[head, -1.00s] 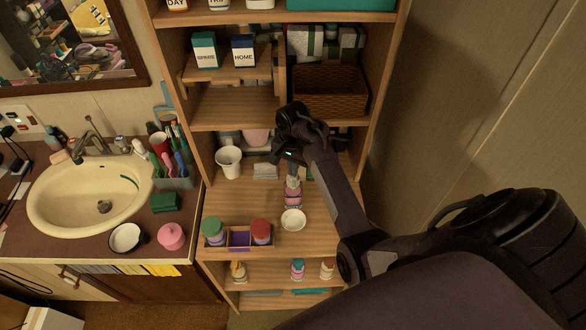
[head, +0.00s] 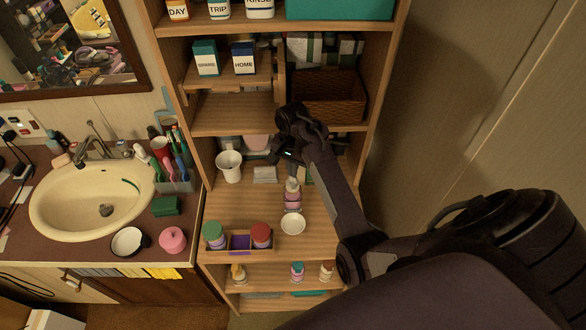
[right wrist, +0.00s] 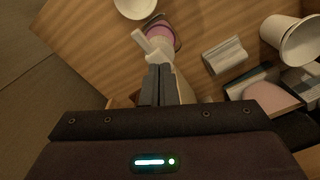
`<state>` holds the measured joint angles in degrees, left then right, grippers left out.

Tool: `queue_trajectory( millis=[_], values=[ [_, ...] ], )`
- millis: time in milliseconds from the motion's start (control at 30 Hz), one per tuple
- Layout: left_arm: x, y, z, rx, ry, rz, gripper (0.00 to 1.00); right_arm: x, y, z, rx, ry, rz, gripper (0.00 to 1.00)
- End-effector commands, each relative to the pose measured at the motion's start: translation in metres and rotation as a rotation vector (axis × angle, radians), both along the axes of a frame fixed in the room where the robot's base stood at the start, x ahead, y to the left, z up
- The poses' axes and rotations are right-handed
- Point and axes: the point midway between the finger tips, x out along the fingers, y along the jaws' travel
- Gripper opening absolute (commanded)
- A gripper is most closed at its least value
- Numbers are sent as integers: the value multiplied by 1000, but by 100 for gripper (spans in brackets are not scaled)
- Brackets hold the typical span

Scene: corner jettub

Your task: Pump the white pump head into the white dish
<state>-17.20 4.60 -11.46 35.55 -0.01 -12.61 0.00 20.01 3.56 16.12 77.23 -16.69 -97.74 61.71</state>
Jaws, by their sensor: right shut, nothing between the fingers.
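A pink pump bottle (head: 292,202) with a white pump head (head: 292,185) stands upright on the open middle shelf. The white dish (head: 293,224) sits just in front of it, empty as far as I can see. My right gripper (head: 292,174) is shut and empty, pointing down close above and behind the pump head. In the right wrist view, the shut fingertips (right wrist: 161,68) are right by the white pump head (right wrist: 151,43), whose spout points toward the dish (right wrist: 135,7). I cannot tell whether they touch it. My left gripper is out of view.
A white cup (head: 229,165) and a small grey block (head: 265,174) stand behind on the left. A tray with green-lidded (head: 213,233) and red-lidded (head: 261,233) jars sits at the front left. The shelf board above is close over my right gripper.

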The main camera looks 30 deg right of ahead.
Motion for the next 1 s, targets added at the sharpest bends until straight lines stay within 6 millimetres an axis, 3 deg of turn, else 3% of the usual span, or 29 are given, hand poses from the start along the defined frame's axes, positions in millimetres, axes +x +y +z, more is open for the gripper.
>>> queue_trajectory(
  millis=[533, 1000],
  values=[
    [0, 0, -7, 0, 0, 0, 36, -1, 0, -23, -1, 2, 1, 0],
    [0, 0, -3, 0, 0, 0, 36, 0, 0, -12, 0, 1, 0, 0]
  ],
)
